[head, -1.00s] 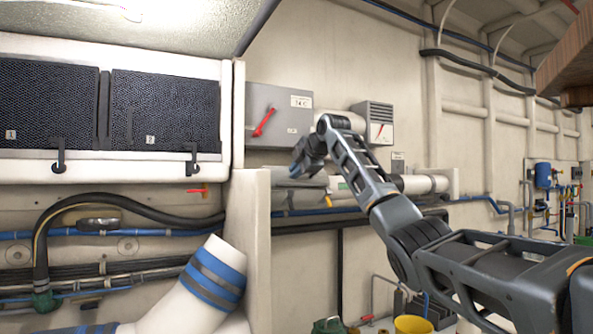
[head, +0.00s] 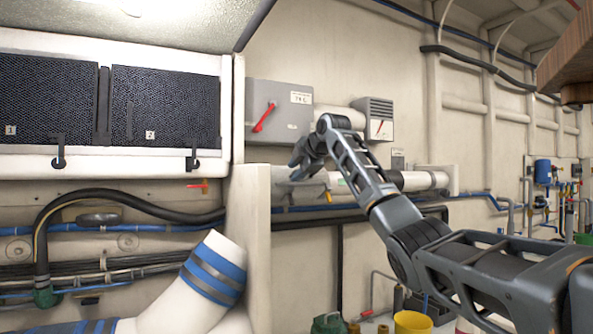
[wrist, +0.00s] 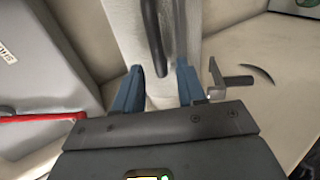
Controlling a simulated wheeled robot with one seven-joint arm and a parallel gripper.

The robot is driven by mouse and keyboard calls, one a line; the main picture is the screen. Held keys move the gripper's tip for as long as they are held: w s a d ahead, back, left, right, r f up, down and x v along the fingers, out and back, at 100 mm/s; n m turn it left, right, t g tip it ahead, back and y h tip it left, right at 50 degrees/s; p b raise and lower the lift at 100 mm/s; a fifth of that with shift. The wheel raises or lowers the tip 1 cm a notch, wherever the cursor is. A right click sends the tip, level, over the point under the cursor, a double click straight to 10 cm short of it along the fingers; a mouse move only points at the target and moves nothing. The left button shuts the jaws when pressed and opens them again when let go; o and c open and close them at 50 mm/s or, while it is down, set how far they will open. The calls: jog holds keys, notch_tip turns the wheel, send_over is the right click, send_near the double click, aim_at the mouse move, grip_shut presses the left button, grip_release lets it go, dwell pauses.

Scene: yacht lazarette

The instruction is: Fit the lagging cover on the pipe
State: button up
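My gripper (head: 299,168) is at the wall ledge, below the grey switch box, in the head view. In the wrist view its two blue fingers (wrist: 160,86) stand apart with a clear gap between them. A pale grey, rounded piece (wrist: 127,32) with a dark strap-like handle (wrist: 154,40) lies just beyond the fingertips; it may be the lagging cover. The handle's end points into the gap and does not appear gripped. In the head view a grey-green piece (head: 290,186) shows under the gripper, partly hidden. A white pipe (head: 418,181) runs right, partly behind my arm.
The grey switch box (head: 280,113) with a red lever is close above the gripper. A vent box (head: 375,121) is on its right. A large blue-banded white pipe (head: 196,292) stands lower left. In the wrist view an L-shaped bracket (wrist: 231,80) sits right of the fingers.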

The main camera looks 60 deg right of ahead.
jog(key=shift+f, duration=0.1)
jog(key=b+v, duration=0.2)
jog(key=v, duration=0.6)
jog(key=shift+d, duration=0.1)
dwell(0.8)
